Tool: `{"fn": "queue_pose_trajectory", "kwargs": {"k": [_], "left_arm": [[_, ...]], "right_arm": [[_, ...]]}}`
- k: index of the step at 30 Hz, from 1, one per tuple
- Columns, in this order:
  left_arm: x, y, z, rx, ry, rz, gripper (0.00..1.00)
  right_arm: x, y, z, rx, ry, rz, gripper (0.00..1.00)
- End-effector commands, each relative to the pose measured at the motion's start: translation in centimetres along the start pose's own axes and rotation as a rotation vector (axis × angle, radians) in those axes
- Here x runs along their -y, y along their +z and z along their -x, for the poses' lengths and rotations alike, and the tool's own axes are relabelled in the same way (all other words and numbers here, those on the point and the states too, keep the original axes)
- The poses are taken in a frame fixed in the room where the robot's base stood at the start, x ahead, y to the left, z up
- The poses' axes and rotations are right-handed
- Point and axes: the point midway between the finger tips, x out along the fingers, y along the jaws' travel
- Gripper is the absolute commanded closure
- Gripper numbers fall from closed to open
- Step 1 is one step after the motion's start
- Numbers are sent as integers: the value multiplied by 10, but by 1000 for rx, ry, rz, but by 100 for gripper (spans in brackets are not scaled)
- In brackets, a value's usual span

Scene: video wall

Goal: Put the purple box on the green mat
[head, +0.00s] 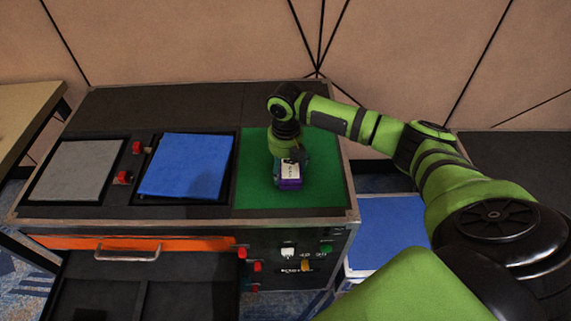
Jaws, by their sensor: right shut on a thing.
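The purple box (290,184) has a white label on top and is at the green mat (320,190), on the right part of the dark cabinet top. My right gripper (291,160) points down over the box and is shut on it. The gripper hides the back part of the box. I cannot tell whether the box touches the mat or is held just above it. My left gripper is not in view.
Below, a drawer with an orange front (140,243) has a metal handle. A blue-topped surface (385,232) stands lower right.

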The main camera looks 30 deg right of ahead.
Motion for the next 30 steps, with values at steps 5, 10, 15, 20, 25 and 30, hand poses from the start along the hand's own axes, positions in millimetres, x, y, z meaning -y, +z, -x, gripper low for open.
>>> {"fn": "queue_pose_trajectory", "kwargs": {"k": [5,10,15,20,25,30], "left_arm": [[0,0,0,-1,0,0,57],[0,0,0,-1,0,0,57],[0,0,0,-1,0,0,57],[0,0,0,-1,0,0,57],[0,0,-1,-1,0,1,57],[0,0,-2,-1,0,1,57]], "right_arm": [[0,0,-2,0,1,0,60],[0,0,-3,0,0,0,0],[0,0,-2,0,0,0,0],[0,0,-1,0,1,0,0],[-1,1,16,4,3,1,0],[-1,2,52,5,4,0,0]]}}
